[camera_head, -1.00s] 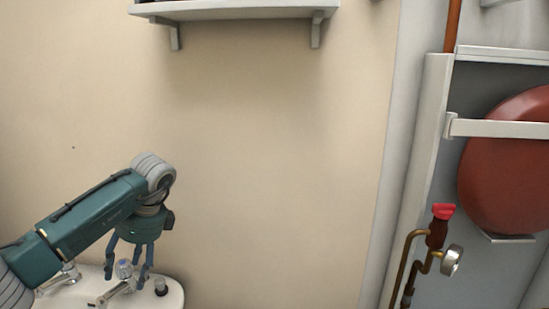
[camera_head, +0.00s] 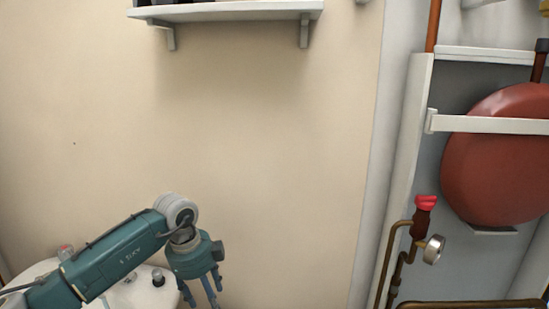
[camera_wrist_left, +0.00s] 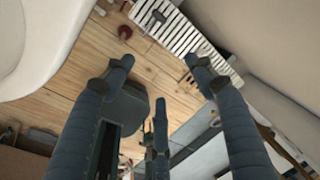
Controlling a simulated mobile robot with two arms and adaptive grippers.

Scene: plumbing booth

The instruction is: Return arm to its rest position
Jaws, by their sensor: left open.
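My left arm comes in from the lower left in the head view. Its gripper (camera_head: 203,294) points down, to the right of the white sink (camera_head: 150,292), with its fingertips near the bottom edge of the picture. In the left wrist view my left gripper (camera_wrist_left: 160,85) has its fingers spread wide, with nothing between them. Below them is the wooden floor (camera_wrist_left: 82,108). My right arm is in neither view.
A white shelf (camera_head: 230,12) hangs on the beige wall above. At right are a red tank (camera_head: 500,165), a copper pipe with a red valve handle (camera_head: 425,202), and a gauge (camera_head: 433,249). The white basin fills the wrist view's upper left (camera_wrist_left: 40,40). A slatted white radiator (camera_wrist_left: 175,35) stands beyond.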

